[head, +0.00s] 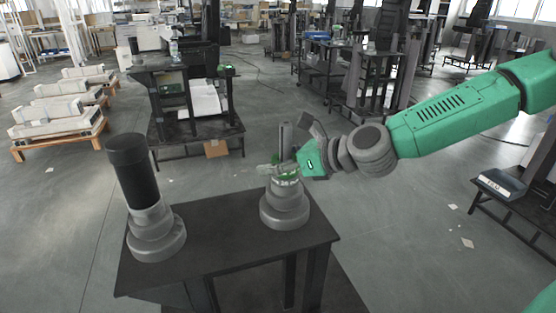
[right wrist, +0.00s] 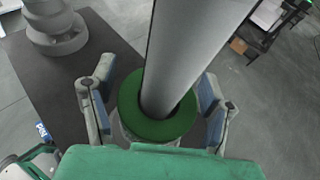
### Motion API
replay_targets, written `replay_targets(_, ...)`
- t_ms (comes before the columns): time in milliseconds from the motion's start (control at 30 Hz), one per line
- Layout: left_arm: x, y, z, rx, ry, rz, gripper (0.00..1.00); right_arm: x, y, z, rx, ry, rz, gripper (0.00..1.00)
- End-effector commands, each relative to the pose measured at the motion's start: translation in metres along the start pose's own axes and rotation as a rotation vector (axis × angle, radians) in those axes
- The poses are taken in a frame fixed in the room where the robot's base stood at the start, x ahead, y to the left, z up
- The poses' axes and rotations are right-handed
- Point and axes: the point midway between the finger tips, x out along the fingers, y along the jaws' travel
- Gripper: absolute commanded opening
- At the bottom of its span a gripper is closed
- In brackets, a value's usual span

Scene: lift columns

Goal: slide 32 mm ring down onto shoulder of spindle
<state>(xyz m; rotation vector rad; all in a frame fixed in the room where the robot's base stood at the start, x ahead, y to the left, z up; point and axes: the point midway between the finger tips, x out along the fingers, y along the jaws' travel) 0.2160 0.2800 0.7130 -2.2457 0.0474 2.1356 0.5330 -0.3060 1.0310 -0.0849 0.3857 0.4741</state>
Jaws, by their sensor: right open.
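The green ring (right wrist: 157,116) is around the grey spindle (right wrist: 195,45) in the right wrist view. In the head view the spindle (head: 286,138) rises from a stepped grey base (head: 285,208), and the ring (head: 287,177) shows as a green patch low down, just above this base. My right gripper (right wrist: 157,112) is open, with one finger on each side of the ring and gaps showing between. It also shows in the head view (head: 284,172), where it partly covers the ring. Whether the ring touches the shoulder is hidden. My left gripper is not in view.
A dark table (head: 222,236) carries the spindle base. At its left stands another grey base (head: 156,240) with a thick black-topped column (head: 133,165). The table top between the two is clear. A dark workbench (head: 195,128) stands behind, with open floor around.

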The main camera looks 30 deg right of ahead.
Motion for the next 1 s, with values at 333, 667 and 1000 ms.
replay_targets(333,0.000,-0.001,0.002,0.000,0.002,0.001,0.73,-0.025,-0.001,0.002,0.002,-0.006,-0.001,0.70)
replay_targets(667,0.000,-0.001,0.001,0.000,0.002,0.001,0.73,-0.056,-0.001,0.001,-0.003,-0.003,0.000,0.70)
replay_targets(1000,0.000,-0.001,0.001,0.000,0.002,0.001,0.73,-0.072,-0.001,0.000,0.000,-0.001,0.000,0.70)
